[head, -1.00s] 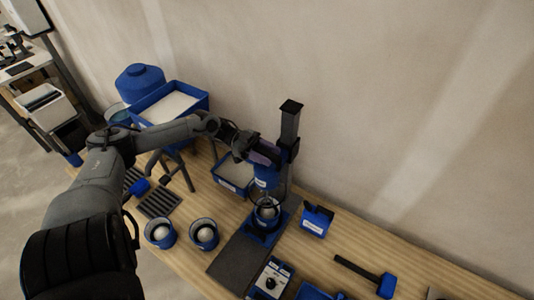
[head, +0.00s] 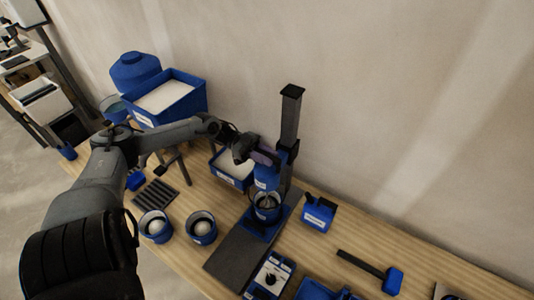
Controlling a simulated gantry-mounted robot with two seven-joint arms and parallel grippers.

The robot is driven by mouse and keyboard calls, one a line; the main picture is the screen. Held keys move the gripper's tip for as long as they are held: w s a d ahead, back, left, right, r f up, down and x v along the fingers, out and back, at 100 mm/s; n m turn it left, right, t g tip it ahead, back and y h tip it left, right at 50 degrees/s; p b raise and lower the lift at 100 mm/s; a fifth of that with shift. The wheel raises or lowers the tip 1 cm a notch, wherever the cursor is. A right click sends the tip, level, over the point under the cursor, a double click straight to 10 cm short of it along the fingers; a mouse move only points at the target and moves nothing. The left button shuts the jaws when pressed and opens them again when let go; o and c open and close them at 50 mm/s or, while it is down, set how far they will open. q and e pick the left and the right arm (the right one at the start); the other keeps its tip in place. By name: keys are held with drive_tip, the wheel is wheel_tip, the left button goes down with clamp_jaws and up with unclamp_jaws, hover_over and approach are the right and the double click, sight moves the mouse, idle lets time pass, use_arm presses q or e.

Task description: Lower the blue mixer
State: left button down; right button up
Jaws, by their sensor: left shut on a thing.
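The blue mixer (head: 264,178) hangs on a dark upright column (head: 290,118) at the middle of the wooden bench. Its whisk end reaches into a blue cup (head: 265,209) standing on the blue base beneath it. My left gripper (head: 262,155) is shut on the mixer at its upper part, from the left side; the fingers are small and partly hidden. My right gripper is not in view.
Two blue cups with pale contents (head: 155,226) stand left of a dark mat (head: 238,258). A control box (head: 270,276) is in front. A blue box (head: 319,213) and a mallet (head: 375,274) lie right. Bins of white powder (head: 168,96) stand behind the arm.

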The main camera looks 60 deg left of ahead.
sight(266, 167)
use_arm(q)
wheel_tip(266, 167, down, 6)
drive_tip(key=b, duration=0.3)
drive_tip(key=shift+r, duration=0.25)
drive_tip(key=shift+f, duration=0.2)
drive_tip(key=shift+s+f, duration=0.1)
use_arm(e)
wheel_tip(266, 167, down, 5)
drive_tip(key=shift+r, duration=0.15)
use_arm(q)
drive_tip(key=shift+f, duration=0.1)
drive_tip(key=c, duration=1)
unclamp_jaws()
drive_tip(key=shift+o, duration=0.2)
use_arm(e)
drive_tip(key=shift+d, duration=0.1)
use_arm(q)
drive_tip(key=shift+r, duration=0.2)
drive_tip(key=shift+a, duration=0.1)
